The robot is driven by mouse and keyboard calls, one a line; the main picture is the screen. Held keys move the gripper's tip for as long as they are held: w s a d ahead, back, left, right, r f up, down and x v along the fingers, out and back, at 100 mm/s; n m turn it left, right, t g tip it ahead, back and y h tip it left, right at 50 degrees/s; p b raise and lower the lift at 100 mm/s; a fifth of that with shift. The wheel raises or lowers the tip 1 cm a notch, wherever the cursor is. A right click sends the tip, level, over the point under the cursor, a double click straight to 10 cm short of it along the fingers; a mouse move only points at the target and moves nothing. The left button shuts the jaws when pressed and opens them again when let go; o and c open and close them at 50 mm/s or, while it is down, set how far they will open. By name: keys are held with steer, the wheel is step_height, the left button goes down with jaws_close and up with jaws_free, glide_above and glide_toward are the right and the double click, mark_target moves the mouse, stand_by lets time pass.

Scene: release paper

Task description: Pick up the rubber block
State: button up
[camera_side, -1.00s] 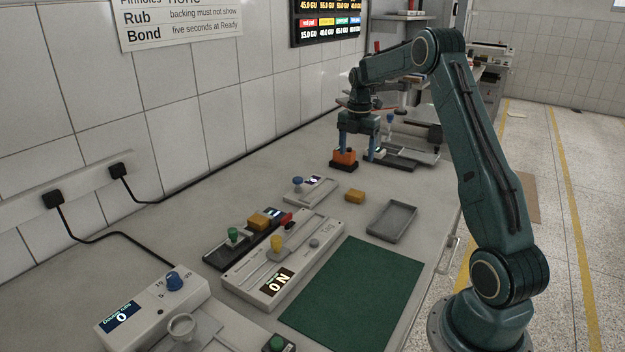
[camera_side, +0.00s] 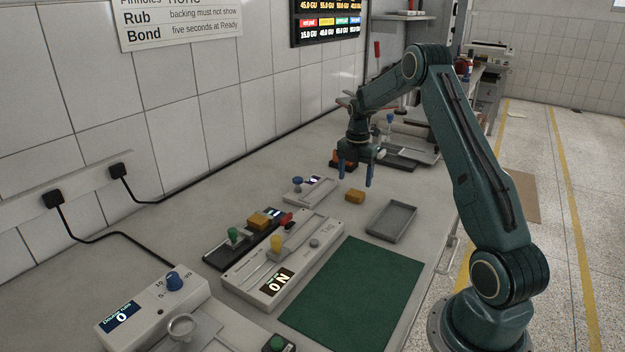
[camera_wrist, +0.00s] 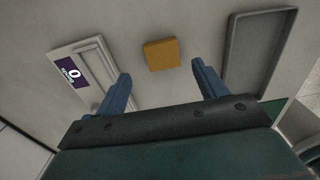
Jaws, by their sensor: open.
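The amber rubber block (camera_side: 355,196) lies flat on the bench, between a small grey device with a blue knob and an empty grey tray. In the wrist view the block (camera_wrist: 161,54) shows ahead of and between my two blue fingers, touching neither. My gripper (camera_side: 355,179) is open and empty, above the bench and a little behind the block in the side view. Its fingers (camera_wrist: 161,72) are spread wide in the wrist view. A second amber block (camera_side: 259,220) sits on the dark device further left.
The grey tray (camera_side: 391,219) lies right of the block. The blue-knobbed device (camera_side: 318,191) stands left of it. An orange and black block (camera_side: 340,163) stands behind my gripper. A white instrument (camera_side: 262,286) and a green mat (camera_side: 355,296) lie nearer the camera.

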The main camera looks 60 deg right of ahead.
mark_target(355, 193)
steer(key=shift+f, duration=0.15)
steer(key=shift+s+a+f, duration=0.1)
steer(key=shift+f, duration=1.15)
steer(key=shift+s+a+f, duration=0.1)
steer(key=shift+f, duration=1.15)
steer(key=c, duration=1.1)
